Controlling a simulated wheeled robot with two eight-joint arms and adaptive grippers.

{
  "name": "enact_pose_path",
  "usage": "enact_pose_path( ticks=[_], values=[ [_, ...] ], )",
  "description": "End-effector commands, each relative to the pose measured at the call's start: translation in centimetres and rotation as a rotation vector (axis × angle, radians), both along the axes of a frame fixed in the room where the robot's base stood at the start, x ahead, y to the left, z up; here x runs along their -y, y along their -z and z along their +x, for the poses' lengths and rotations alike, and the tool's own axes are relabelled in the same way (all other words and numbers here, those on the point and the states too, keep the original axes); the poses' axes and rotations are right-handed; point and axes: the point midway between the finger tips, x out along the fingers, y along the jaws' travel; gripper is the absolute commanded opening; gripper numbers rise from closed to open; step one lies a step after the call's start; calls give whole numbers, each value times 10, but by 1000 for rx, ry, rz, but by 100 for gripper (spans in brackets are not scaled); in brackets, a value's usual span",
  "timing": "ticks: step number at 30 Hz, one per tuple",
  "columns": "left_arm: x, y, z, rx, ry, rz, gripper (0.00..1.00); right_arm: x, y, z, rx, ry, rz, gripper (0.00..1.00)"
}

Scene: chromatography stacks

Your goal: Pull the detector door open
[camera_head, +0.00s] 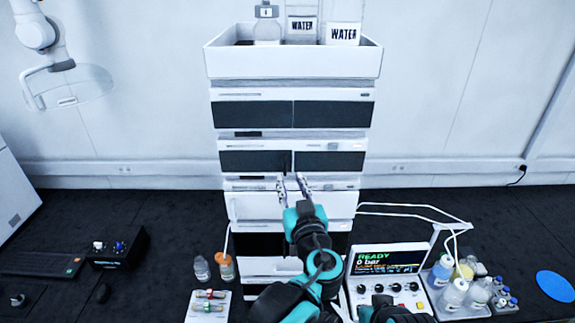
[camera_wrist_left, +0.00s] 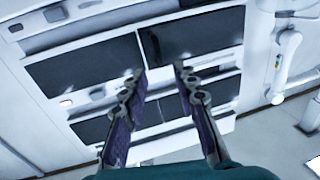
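A tall white instrument stack (camera_head: 294,89) stands in the middle of the head view, with rows of dark front panels. No label I can read marks the detector door. One module has a left dark panel (camera_head: 254,161) and a right dark panel (camera_head: 330,161) with a dark upright strip between them. My left gripper (camera_head: 292,180) is in front of the stack just below that strip, fingers apart and empty. The left wrist view shows its two fingers (camera_wrist_left: 161,80) spread before dark panels (camera_wrist_left: 82,69). Contact with the stack cannot be told.
A white tray (camera_head: 294,65) with bottles tops the stack. A control box (camera_head: 388,262) reading READY and a bottle tray (camera_head: 480,312) stand at right. Vials lie on a small tray (camera_head: 196,316) at lower left. Thin tubing (camera_head: 405,206) runs right of the stack.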

Motion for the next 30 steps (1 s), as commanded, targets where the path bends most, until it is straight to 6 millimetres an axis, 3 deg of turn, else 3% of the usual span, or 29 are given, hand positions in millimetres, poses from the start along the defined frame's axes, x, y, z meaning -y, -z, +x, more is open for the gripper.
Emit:
enact_pose_path(
  ticks=[3,9,20,24,30],
  values=[
    [-5,-1,22,-1,-4,0,29,0,-3,0,0,0,0,0],
    [-10,-1,46,-1,-3,1,29,0,-7,0,0,0,0,0],
    [-11,0,53,-2,-1,1,29,0,-7,0,0,0,0,0],
    [-11,0,53,-2,-1,1,0,0,-7,0,0,0,0,0],
    [-11,0,53,-2,-1,1,0,0,-7,0,0,0,0,0]
  ],
)
